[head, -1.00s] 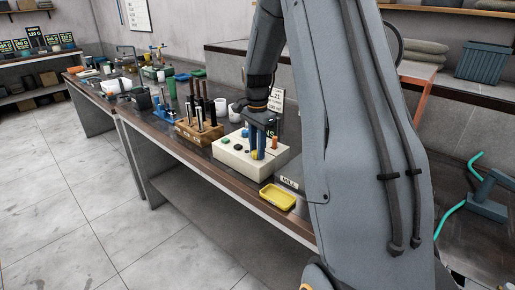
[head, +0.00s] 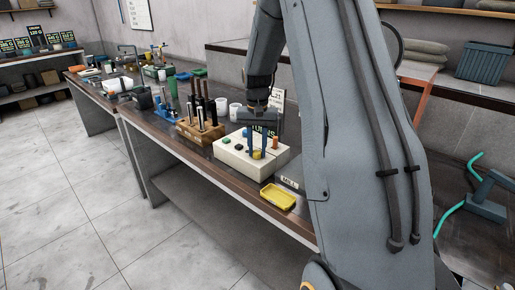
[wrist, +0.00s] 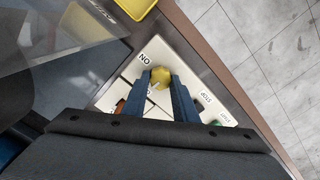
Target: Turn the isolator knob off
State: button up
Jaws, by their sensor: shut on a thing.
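The yellow isolator knob (head: 257,155) sits on top of a cream control box (head: 228,156) at the bench's front edge. In the wrist view the knob (wrist: 161,76) lies between the two blue fingertips of my gripper (wrist: 160,84), which is shut on it. My gripper (head: 258,152) points down from above, one finger on each side of the knob. An ON label (wrist: 145,59) shows upside down near the knob. Another label by the knob is partly hidden by a finger, so I cannot read the knob's exact setting.
On the box, green and dark buttons (head: 237,139) stand left and an orange one (head: 275,143) right. A wooden rack of tools (head: 201,131) stands left of the box. A yellow tray (head: 278,197) lies at the front right. The floor in front is clear.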

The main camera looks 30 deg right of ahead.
aim_at(257, 151)
jog(key=shift+r+n, duration=0.1)
jog(key=shift+n, duration=0.4)
jog(key=o, duration=1.1)
jog(key=shift+c, duration=0.2)
notch_tip(257, 151, up, 8)
jog(key=shift+f+b, duration=0.1)
jog(key=shift+b, duration=1.1)
